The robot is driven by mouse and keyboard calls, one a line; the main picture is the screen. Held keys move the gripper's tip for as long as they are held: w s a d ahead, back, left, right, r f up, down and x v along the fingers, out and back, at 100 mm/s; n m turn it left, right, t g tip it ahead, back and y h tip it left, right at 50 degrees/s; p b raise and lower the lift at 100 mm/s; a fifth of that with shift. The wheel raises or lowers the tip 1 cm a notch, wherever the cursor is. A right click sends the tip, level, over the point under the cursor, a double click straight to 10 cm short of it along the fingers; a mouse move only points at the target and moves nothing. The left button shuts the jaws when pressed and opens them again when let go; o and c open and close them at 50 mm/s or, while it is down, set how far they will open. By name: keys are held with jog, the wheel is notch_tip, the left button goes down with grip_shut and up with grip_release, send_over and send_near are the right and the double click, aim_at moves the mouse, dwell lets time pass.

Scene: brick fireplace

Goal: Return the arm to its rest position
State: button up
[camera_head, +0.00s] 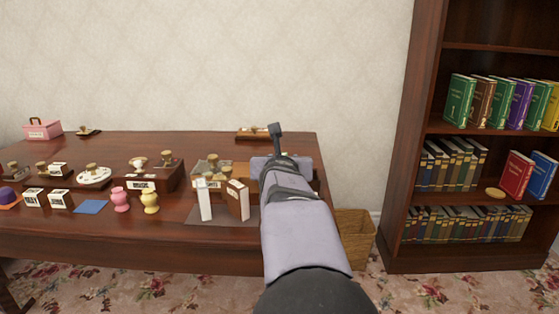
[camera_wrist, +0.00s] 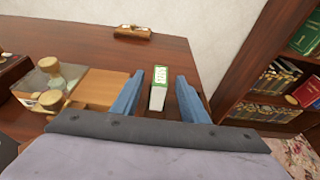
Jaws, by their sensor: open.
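My arm (camera_head: 305,235) reaches forward over the right end of the dark wooden table (camera_head: 150,238). In the wrist view my gripper (camera_wrist: 162,78) is open, with its two blue fingers apart. In the head view my wrist hides the fingers and most of this box.
A tray of stamps (camera_wrist: 52,85) lies left of the gripper. Two upright boxes (camera_head: 205,200) stand near the table's front edge. A wooden block (camera_head: 252,134) lies at the back. A bookshelf (camera_head: 420,130) stands to the right, with a wicker basket (camera_head: 357,238) between.

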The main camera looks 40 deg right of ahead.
jog(key=shift+r+m, duration=0.5)
jog(key=shift+m, duration=0.1)
jog(key=s+a+r+m+g+y+p, duration=0.25)
jog(key=a+r+m+p, duration=0.4)
jog(key=p, duration=0.95)
jog(key=s+a+r+m+g+y+p, duration=0.1)
jog(key=a+r+m+g+y+p, duration=0.2)
jog(key=a+m+p, duration=1)
jog(key=s+a+r+m+g+y+p, duration=0.55)
jog(key=s+a+r+p, duration=1.15)
jog(key=p, duration=1.4)
notch_tip(320, 180, down, 61)
jog(key=b, duration=5.9)
jog(key=shift+a+m+t+h+b, duration=0.3)
jog(key=shift+a+m+b, duration=0.05)
jog(key=shift+m+b, duration=0.05)
